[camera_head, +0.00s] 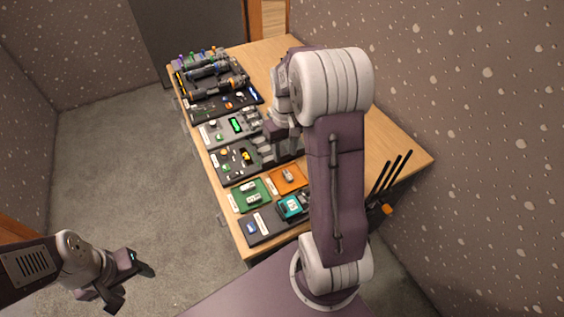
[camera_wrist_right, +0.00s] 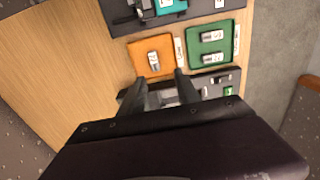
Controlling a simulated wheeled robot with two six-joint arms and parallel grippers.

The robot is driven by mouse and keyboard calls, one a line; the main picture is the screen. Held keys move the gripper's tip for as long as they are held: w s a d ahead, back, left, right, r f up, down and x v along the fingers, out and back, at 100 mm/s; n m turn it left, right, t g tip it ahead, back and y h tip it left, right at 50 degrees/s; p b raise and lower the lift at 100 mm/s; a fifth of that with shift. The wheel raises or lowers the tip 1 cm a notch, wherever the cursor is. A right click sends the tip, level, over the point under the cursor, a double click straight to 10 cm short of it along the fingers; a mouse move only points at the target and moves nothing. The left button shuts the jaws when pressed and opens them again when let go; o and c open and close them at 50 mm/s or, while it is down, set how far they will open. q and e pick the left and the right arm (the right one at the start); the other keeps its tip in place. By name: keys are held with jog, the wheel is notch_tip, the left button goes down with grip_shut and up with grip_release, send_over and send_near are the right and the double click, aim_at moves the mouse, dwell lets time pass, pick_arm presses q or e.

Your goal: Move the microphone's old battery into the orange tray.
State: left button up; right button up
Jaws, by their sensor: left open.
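The orange tray (camera_head: 298,184) lies on the table near its front. A small pale battery-like cell (camera_head: 287,175) lies in it; the wrist view shows the tray (camera_wrist_right: 140,47) and cell (camera_wrist_right: 153,61) too. My right gripper (camera_head: 283,146) is above the panels behind the tray, partly hidden by my arm. In the wrist view its fingers (camera_wrist_right: 158,80) are apart beside the tray, with grey equipment visible between them. My left gripper (camera_head: 133,287) is open and empty over the floor, left of the table. I cannot tell which item is the microphone; dark cylindrical bodies (camera_head: 207,72) lie at the back.
A green tray (camera_head: 240,204) with two cells stands left of the orange one. A teal device (camera_head: 290,207) sits on a dark panel in front. Fader panels (camera_head: 224,131) line the table's left side. Black rods (camera_head: 392,172) rise at the right edge. Bare wood (camera_wrist_right: 60,55) is free.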

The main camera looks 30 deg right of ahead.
jog(key=s+a+f+n+t, duration=0.1)
jog(key=s+a+f, duration=0.1)
jog(key=s+a, duration=0.8)
jog(key=a, duration=0.3)
jog(key=shift+s+a+f, duration=0.25)
jog(key=shift+s+f, duration=0.05)
jog(key=shift+f, duration=0.1)
